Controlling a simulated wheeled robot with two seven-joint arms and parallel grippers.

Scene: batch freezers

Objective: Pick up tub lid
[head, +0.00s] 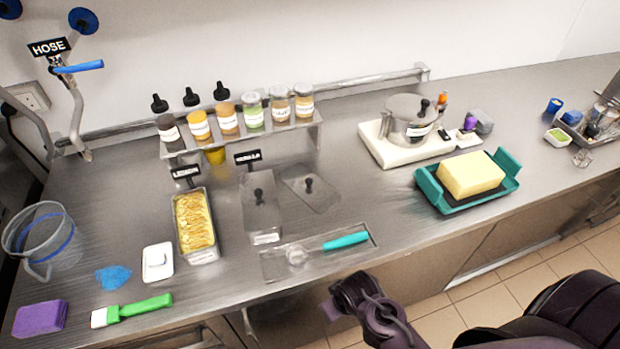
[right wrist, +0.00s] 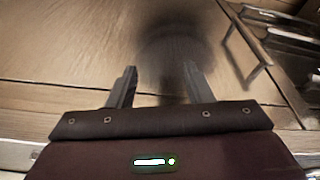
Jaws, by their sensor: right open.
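A flat grey tub lid (head: 318,194) with a black knob lies on the steel counter, right of the vanilla tub. The vanilla tub (head: 264,238) has a similar lid with a black knob (head: 258,194) on it. The lemon tub (head: 199,257) to its left is uncovered and holds yellow ice cream. My right gripper (head: 334,304) is just off the counter's front edge, apart from both lids. In the right wrist view my right gripper (right wrist: 160,86) is open, with nothing between its fingers; no lid shows there. My left gripper is not in view.
A scoop with a teal handle (head: 346,241) lies on a tray (head: 274,268) in front of the lids. A bottle shelf (head: 240,136) stands behind them. A teal tray (head: 434,194) with a yellow block is to the right. Bare counter (head: 365,190) lies between.

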